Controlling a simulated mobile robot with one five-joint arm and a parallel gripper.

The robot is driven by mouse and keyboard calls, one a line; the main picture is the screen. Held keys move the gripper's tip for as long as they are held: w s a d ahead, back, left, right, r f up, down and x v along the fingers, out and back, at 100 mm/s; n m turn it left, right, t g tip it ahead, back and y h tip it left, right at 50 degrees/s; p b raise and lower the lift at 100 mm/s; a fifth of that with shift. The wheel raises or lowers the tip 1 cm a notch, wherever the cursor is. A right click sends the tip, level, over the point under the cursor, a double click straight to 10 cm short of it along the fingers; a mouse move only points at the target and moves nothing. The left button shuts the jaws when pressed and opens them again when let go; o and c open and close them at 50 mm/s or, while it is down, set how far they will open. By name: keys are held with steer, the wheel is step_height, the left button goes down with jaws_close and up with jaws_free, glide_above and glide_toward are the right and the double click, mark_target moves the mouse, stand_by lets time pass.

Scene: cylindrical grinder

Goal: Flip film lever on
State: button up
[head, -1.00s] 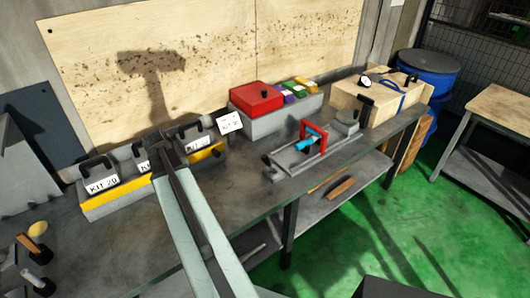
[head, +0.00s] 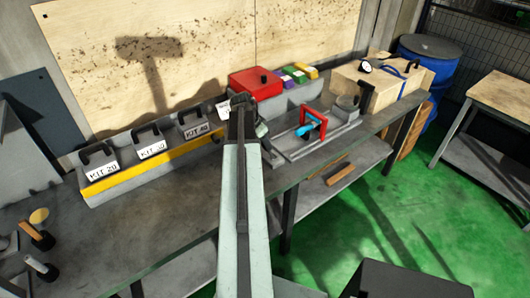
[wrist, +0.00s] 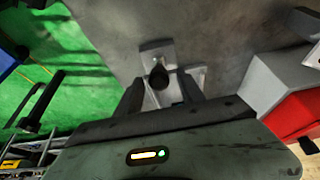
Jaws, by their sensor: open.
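The wrist view shows a black knobbed lever (wrist: 158,76) on a grey metal bracket (wrist: 155,50). I cannot tell for certain that it is the film lever. My gripper (wrist: 160,92) is open, with its dark fingers on either side of the knob as seen from the wrist; contact cannot be told. In the head view my gripper (head: 246,108) is over the left end of a grey bench fixture (head: 292,153), hiding that end. The fixture carries a red frame (head: 312,122) and a blue part (head: 307,128).
A red-lidded box (head: 256,82) stands behind the fixture, and it shows at right in the wrist view (wrist: 300,115). A yellow-edged tray (head: 150,172) with labelled kits is at left. A wooden crate (head: 378,82) is at right. The bench front is clear.

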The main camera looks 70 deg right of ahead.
steer(key=b+x, duration=0.1)
steer(key=x, duration=0.2)
steer(key=shift+w, duration=0.1)
steer(key=shift+r, duration=0.1)
steer(key=c, duration=1)
jaws_close()
steer(key=shift+a, duration=0.1)
